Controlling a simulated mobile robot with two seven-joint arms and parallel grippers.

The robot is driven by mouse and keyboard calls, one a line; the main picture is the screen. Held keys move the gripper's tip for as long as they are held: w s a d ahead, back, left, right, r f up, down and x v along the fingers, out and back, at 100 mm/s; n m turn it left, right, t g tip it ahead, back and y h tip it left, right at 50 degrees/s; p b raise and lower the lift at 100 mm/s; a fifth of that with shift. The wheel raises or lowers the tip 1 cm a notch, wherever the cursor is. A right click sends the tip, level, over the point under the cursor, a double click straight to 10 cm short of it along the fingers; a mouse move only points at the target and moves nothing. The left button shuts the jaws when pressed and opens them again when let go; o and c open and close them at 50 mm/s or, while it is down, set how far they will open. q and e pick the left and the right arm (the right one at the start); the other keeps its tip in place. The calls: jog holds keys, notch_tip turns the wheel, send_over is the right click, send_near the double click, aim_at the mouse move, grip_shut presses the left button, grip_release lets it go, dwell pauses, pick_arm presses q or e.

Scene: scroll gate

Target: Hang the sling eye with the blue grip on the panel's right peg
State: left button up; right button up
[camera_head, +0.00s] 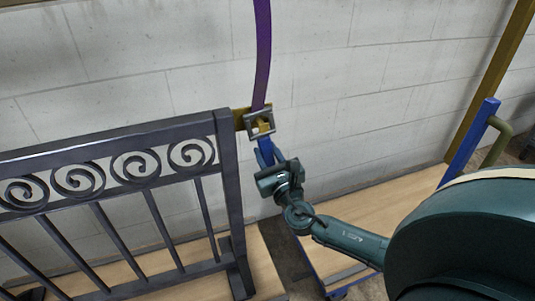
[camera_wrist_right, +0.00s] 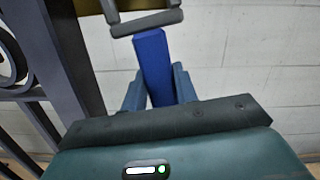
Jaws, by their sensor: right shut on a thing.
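A purple sling (camera_head: 262,50) comes down from the top of the head view to a grey square eye (camera_head: 250,123). The blue grip (camera_head: 265,150) hangs below the eye, and my right gripper (camera_head: 267,165) is shut on it. The right wrist view shows the blue grip (camera_wrist_right: 152,62) between the fingers and the lower bar of the eye (camera_wrist_right: 146,23) above it. The panel's brass-coloured right peg (camera_head: 264,127) shows inside the eye's opening. I cannot tell whether it passes through or lies behind. My left gripper is out of view.
The dark scrollwork panel (camera_head: 227,180) stands just left of my right gripper, its end post close by. A pale block wall (camera_head: 370,90) is behind. A blue post (camera_head: 468,148) with an olive handle stands at right, near my arm. Wooden boards lie below.

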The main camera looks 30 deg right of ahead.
jog(key=o, duration=1.4)
